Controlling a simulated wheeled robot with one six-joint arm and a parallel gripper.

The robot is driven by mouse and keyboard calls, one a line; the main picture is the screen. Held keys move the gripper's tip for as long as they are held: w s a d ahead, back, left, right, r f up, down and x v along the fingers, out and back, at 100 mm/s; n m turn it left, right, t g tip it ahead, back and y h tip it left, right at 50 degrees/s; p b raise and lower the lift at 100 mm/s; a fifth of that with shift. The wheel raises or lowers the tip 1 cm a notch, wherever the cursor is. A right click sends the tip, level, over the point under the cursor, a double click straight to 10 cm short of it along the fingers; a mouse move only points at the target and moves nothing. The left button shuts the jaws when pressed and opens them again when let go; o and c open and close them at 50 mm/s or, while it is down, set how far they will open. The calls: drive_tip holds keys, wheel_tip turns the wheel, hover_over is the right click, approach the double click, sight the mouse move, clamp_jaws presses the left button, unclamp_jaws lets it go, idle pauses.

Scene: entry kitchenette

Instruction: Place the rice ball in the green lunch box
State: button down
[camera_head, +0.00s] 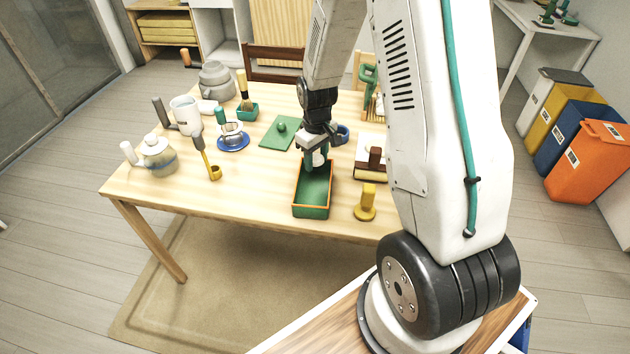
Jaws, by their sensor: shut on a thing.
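The green lunch box (313,211) is a long open box with an orange rim near the front edge of the wooden table. My gripper (316,155) is over the far end of the box, pointing down. It is shut on the white rice ball (319,159), which shows between the fingers. The rice ball is at or a little above the level of the far rim; I cannot tell whether it touches the box. The near part of the box floor looks empty.
A green board (273,139) lies behind the box. A yellow stamp-like object (366,204) and a brown-and-white block (371,171) stand to the right. The table front (250,200) left of the box is clear.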

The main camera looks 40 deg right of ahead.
sight(316, 183)
drive_tip(key=shift+f, duration=3.35)
drive_tip(key=shift+f, duration=0.2)
drive_tip(key=c, duration=0.7)
unclamp_jaws()
drive_tip(key=shift+c, duration=0.2)
